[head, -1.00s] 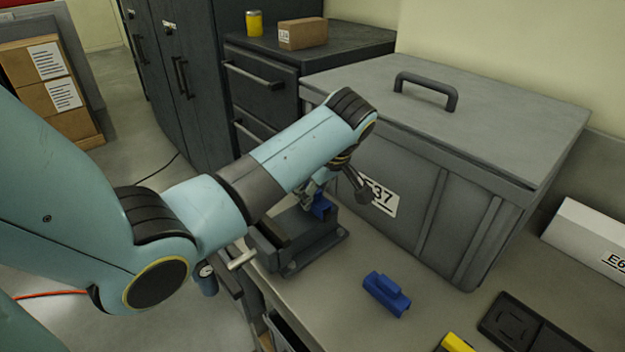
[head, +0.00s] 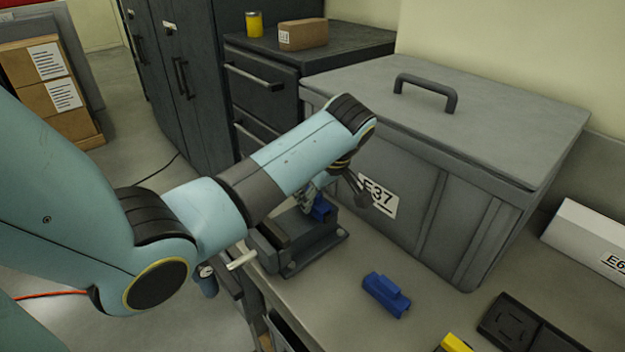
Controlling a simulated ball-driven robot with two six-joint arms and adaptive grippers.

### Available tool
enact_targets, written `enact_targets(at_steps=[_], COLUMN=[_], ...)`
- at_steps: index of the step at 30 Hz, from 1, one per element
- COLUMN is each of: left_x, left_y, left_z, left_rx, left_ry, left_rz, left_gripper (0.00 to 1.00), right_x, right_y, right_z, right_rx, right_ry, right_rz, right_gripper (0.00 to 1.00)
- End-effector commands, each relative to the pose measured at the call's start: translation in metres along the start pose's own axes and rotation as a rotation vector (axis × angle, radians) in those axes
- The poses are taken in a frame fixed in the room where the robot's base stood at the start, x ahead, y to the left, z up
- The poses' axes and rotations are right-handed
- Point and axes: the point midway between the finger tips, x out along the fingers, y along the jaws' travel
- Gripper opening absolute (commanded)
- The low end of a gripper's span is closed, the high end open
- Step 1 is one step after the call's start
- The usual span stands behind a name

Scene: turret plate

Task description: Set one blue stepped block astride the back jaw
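The grey vise (head: 312,250) stands on the bench by the big grey box. One blue stepped block (head: 321,208) is at the vise's back jaw, partly hidden by my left gripper; I cannot tell whether it sits fully astride. My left gripper (head: 337,201) hangs over the back jaw from the end of my arm. Its fingers look spread, one beside the block and a dark one off to the right, clear of it. A second blue stepped block (head: 386,294) lies on the bench to the right of the vise. My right gripper is not in view.
The big grey lidded box (head: 430,200) marked E37 stands close behind the vise. A black tray (head: 520,325), a yellow piece (head: 456,343) and a white labelled box (head: 590,240) are at the right. Bare bench surrounds the loose blue block.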

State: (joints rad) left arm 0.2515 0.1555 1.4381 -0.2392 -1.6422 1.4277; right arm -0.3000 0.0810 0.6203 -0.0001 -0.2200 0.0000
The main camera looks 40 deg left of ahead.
Motion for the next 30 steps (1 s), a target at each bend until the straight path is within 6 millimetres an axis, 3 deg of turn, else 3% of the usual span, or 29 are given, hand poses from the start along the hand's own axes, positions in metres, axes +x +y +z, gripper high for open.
enact_targets(at_steps=[1,2,8,19,30], left_x=[0.0,0.0,0.0,-0.009,-0.087], left_y=[0.0,0.0,0.0,0.001,0.001], left_z=[0.0,0.0,0.0,0.0,0.0], left_rx=[0.0,0.0,0.0,0.0,-0.002], left_ry=[0.0,0.0,0.0,0.0,-0.001], left_rz=[0.0,0.0,0.0,0.002,0.005], left_gripper=[0.0,0.32,0.57,0.57,0.57], right_x=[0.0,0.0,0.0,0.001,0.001], right_y=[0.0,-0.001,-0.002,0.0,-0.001], right_z=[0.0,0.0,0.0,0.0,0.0], right_rx=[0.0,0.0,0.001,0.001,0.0], right_ry=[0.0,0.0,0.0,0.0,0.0], right_rz=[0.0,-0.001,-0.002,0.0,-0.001], right_gripper=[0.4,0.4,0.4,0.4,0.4])
